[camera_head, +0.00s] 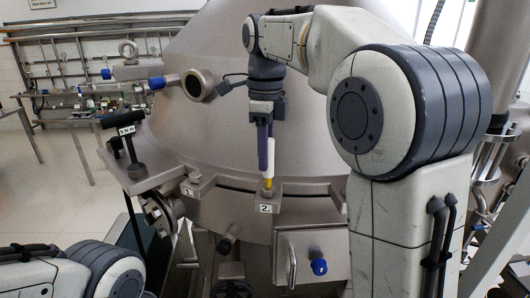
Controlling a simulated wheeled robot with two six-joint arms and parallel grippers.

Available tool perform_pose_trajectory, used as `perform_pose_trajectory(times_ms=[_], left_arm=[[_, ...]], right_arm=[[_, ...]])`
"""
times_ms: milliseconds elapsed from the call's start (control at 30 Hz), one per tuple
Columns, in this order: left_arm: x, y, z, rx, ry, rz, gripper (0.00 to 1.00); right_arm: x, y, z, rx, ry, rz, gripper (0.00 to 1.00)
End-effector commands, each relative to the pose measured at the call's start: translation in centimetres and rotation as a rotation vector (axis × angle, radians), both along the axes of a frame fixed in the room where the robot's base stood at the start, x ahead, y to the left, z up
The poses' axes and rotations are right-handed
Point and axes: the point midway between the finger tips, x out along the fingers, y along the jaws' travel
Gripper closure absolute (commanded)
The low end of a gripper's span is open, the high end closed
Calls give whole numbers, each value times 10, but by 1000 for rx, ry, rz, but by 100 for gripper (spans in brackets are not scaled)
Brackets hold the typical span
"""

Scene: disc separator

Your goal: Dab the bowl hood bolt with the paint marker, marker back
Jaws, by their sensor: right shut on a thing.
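My right gripper (265,160) points straight down in front of the big steel bowl hood (235,100). It is shut on the paint marker (270,157), a white upright stick with a yellow lower end. The yellow end meets the top of the small steel block labelled 2 (266,208) on the hood's rim. Whether it touches a bolt there is too small to tell. Another block labelled 1 (189,191) sits to the left on the same rim. My left gripper is out of view; only part of my left arm shows at the lower left.
A black T-handled tool marked 5 Nm (126,137) stands on a steel shelf at the left. A steel box with a blue knob (319,267) sits below the rim.

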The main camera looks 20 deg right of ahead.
Motion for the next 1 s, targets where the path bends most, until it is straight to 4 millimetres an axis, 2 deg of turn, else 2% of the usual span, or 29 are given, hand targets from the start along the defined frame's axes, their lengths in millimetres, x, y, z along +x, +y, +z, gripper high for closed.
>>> perform_pose_trajectory(times_ms=[867,1000], left_arm=[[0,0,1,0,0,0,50],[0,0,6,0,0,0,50]], right_arm=[[0,0,-2,0,1,0,100],[0,0,3,0,2,0,100]])
